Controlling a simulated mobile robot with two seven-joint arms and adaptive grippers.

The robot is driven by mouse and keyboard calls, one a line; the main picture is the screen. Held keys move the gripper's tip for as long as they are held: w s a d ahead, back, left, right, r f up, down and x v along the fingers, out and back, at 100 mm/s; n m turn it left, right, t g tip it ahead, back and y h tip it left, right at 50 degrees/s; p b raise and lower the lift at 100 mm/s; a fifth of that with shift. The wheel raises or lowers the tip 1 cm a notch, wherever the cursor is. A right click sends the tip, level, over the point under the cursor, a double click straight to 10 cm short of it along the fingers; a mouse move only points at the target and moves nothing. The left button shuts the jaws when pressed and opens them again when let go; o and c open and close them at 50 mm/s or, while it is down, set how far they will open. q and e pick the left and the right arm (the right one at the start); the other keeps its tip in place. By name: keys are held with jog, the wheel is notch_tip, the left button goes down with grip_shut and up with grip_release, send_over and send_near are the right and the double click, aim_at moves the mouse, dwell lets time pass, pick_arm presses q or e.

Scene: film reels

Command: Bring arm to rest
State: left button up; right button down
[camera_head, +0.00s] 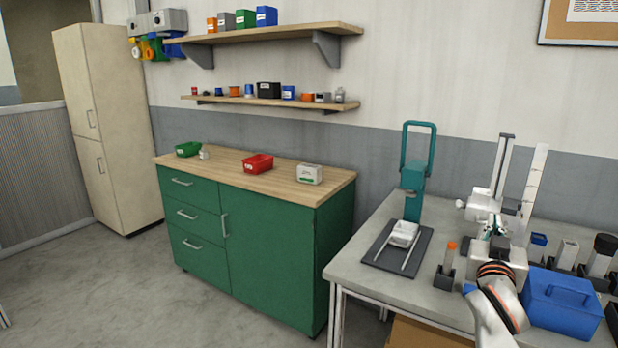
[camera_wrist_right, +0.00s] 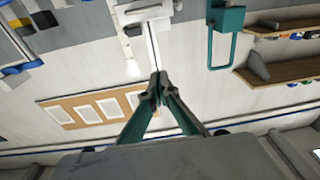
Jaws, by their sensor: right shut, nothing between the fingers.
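My right arm comes in at the bottom right of the head view, white with black and orange bands. Its right gripper (camera_head: 495,229) is small there, in front of the white column-mounted machine (camera_head: 482,205), and partly blends with it. In the wrist view the right gripper (camera_wrist_right: 158,90) shows clearly: its teal fingers meet at the tips with nothing between them. Behind the tips are the pale wall and a framed board (camera_wrist_right: 62,116). My left gripper is in neither view.
The grey workbench (camera_head: 355,270) holds a teal press (camera_head: 412,180), a white tray (camera_head: 404,233) on a dark mat, an orange-topped tube (camera_head: 450,254) in a holder, and a blue box (camera_head: 562,301) close to my right arm. A green cabinet (camera_head: 265,255) stands left.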

jog(key=s+a+f+n+g+y, duration=0.1)
jog(key=s+a+f+n+y, duration=0.2)
jog(key=f, duration=0.7)
jog(key=s+a+f+n+y, duration=0.2)
jog(key=s+a+f, duration=0.25)
jog(key=f, duration=0.55)
jog(key=s+a+f+n+g+y, duration=0.1)
jog(key=s+a+f+n+y, duration=0.2)
jog(key=f, duration=0.7)
jog(key=s+a+f+g+y, duration=0.1)
jog(key=s+a+f, duration=0.2)
jog(key=s+f, duration=0.2)
jog(key=s+a+f+n+g+y, duration=0.1)
jog(key=s+a+f, duration=0.3)
jog(key=s, duration=0.5)
jog(key=s+a+f+g+y, duration=0.2)
jog(key=s+a+f, duration=0.1)
jog(key=s+f, duration=0.4)
jog(key=shift+s+a+f+n, duration=0.15)
jog(key=shift+s+f+n, duration=0.15)
jog(key=shift+s+f, duration=0.1)
jog(key=shift+w, duration=0.1)
